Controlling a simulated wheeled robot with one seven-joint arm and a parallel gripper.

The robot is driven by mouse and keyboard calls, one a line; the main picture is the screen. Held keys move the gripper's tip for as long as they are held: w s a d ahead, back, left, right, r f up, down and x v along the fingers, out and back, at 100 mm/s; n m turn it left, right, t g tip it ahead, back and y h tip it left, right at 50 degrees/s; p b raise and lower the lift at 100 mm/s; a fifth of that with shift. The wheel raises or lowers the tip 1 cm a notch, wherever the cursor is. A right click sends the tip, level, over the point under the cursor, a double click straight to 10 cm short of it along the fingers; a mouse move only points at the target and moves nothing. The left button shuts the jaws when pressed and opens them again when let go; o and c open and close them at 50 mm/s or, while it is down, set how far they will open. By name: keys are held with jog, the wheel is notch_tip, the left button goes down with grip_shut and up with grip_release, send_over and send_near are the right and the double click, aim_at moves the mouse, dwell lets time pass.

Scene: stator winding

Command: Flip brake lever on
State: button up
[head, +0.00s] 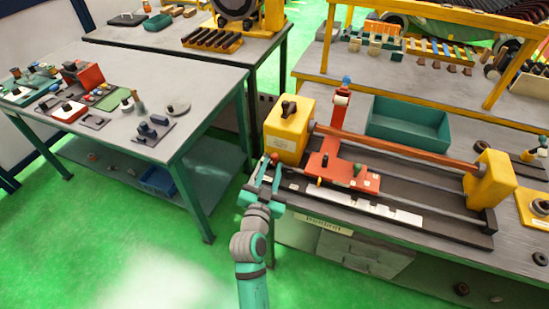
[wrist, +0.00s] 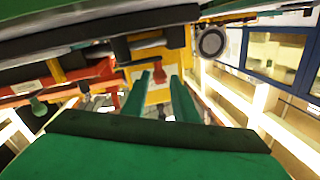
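The winding machine has a yellow end block (head: 287,128) at its left with a dark knob on top. A small red ball knob (head: 273,157), which looks like the end of a lever, sits low at this block's left front; I cannot tell for sure that it is the brake lever. My gripper (head: 266,172) is at the bench's left front corner, just below the red knob in the picture. Its two teal fingers are apart. The wrist view also shows the fingers (wrist: 160,95) apart, with the yellow block beyond. Whether they touch the lever is hidden.
A red carriage (head: 337,168) sits on the machine's rails beneath a long reddish bar (head: 395,144). A green tray (head: 409,122) lies behind. A grey table (head: 205,82) with tools stands to the left, with green floor between it and the bench.

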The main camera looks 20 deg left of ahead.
aim_at(274, 158)
jog(key=shift+w+a, duration=0.15)
jog(key=shift+w, duration=1.05)
jog(key=shift+w+a, duration=0.15)
jog(key=shift+w, duration=1.05)
grip_shut()
